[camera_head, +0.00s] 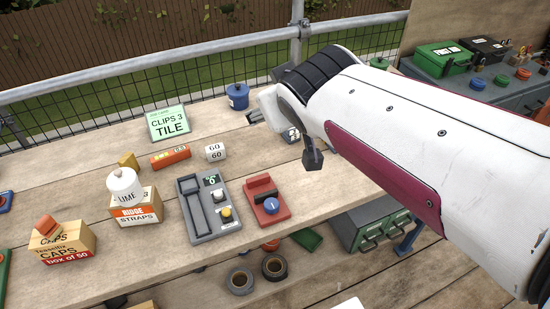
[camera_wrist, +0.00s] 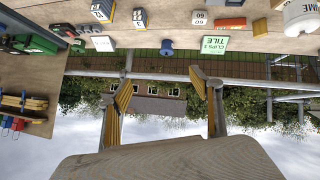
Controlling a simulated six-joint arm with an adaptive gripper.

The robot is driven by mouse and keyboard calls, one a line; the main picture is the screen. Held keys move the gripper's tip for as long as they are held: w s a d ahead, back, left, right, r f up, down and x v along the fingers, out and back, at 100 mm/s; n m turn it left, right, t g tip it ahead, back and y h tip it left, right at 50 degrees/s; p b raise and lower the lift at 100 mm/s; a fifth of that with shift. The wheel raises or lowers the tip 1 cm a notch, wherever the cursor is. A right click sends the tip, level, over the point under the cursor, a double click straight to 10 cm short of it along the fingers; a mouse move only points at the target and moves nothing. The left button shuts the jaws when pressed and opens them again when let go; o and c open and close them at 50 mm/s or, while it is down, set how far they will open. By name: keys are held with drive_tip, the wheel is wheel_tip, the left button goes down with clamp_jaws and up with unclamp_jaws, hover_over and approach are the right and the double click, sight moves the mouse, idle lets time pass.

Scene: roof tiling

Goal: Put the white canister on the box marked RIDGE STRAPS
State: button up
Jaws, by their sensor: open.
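The white canister (camera_head: 123,185) stands upright on top of the box marked RIDGE STRAPS (camera_head: 137,216), toward the box's left side in the head view. Part of the canister's lettering, "UME", shows. The canister also shows at the upper right edge of the wrist view (camera_wrist: 301,20), partly cut off. My gripper (camera_wrist: 165,95) is open and empty, its two fingers spread wide, with railing, trees and sky beyond them. It is well apart from the canister. In the head view my arm comes in from the right and its fingers are largely hidden.
A box marked CAPS (camera_head: 66,244) with an orange block on it stands left of the straps box. A grey tray device (camera_head: 208,207) and a red device (camera_head: 266,201) lie to the right. Behind are a CLIPS 3 TILE sign (camera_head: 169,123) and a blue pot (camera_head: 238,96).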

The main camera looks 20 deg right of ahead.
drive_tip(key=s+a+f+g+y, duration=0.1)
drive_tip(key=s+f, duration=0.3)
drive_tip(key=s, duration=0.5)
drive_tip(key=s+a+f+m+g+y, duration=0.1)
drive_tip(key=s+a+f+g, duration=0.2)
drive_tip(key=s, duration=0.6)
drive_tip(key=shift+s+a+f+g, duration=0.3)
drive_tip(key=shift+a+f, duration=0.25)
drive_tip(key=shift+f, duration=0.4)
